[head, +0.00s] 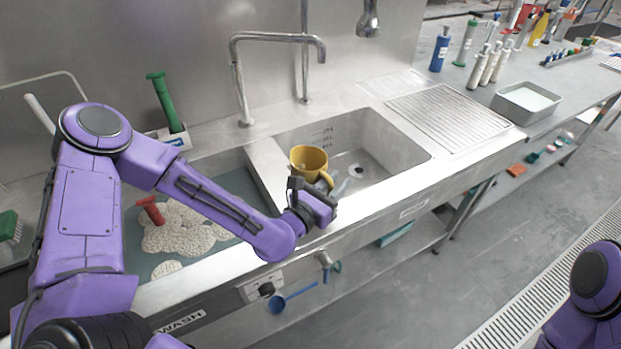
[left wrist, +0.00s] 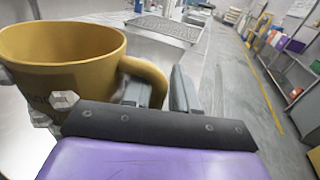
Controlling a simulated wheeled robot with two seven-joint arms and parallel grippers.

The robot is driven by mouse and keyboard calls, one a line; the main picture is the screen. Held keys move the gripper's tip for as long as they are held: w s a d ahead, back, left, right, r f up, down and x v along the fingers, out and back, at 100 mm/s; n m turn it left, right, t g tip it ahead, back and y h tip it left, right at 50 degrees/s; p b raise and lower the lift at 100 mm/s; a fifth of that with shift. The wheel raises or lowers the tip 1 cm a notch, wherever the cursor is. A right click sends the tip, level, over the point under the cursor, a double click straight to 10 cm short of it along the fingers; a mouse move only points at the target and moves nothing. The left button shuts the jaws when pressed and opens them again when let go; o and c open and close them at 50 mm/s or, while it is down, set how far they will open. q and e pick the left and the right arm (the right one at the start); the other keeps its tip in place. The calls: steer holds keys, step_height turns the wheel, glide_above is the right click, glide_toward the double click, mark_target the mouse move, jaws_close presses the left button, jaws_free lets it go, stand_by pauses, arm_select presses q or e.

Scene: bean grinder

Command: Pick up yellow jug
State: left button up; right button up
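The yellow jug (head: 308,161) is at the left side of the right-hand sink basin, upright or nearly so, with its open top facing up. Its base is hidden, so I cannot tell whether it rests on anything. In the left wrist view the jug (left wrist: 62,62) is large at the left, with its handle to the right. My left gripper (head: 312,190) is at the handle. Its two fingers (left wrist: 160,92) stand close together, one inside the handle loop and one outside, with the handle between them. My right gripper is out of view; only part of that arm shows at lower right.
The steel sink (head: 385,135) has a ribbed drainboard (head: 450,115) to its right. A bent tap (head: 275,38) stands behind the jug. The left basin holds pale beans (head: 185,235) and a red-handled tool (head: 152,210). Bottles (head: 440,50) and a grey tray (head: 525,100) stand at right.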

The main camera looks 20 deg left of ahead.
arm_select(q)
jaws_close()
